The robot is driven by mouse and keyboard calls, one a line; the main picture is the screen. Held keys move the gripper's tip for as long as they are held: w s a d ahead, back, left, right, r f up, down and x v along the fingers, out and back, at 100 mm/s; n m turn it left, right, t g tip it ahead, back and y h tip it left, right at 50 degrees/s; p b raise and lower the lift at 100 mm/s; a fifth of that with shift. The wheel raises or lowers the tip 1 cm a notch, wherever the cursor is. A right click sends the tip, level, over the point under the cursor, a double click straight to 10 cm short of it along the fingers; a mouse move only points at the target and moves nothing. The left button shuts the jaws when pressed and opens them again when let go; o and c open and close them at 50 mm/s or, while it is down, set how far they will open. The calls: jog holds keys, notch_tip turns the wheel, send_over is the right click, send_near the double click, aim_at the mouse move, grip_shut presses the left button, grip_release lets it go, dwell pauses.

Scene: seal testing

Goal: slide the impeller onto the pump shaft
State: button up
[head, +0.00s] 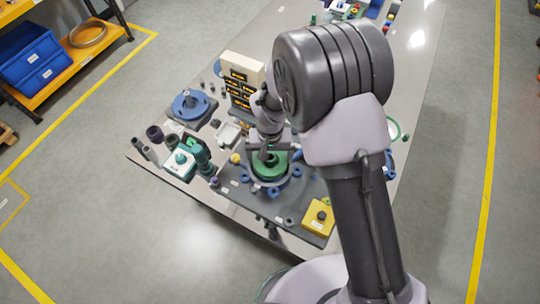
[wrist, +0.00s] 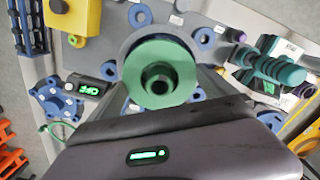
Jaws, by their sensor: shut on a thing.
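The green round impeller (head: 272,170) is at my gripper (head: 266,152), over the blue-grey round pump housing (head: 256,181) on the dark base plate.
A yellow box with a dark knob (head: 318,217) stands at the plate's front right corner. Blue rings lie around the housing.

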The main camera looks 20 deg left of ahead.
jog(key=shift+f+b, duration=0.6)
jog(key=shift+f, duration=0.2)
jog(key=shift+f+b, duration=0.4)
jog(key=o, duration=1.5)
jog(key=shift+r, duration=0.1)
notch_tip(320, 180, up, 5)
jog(key=p, duration=0.3)
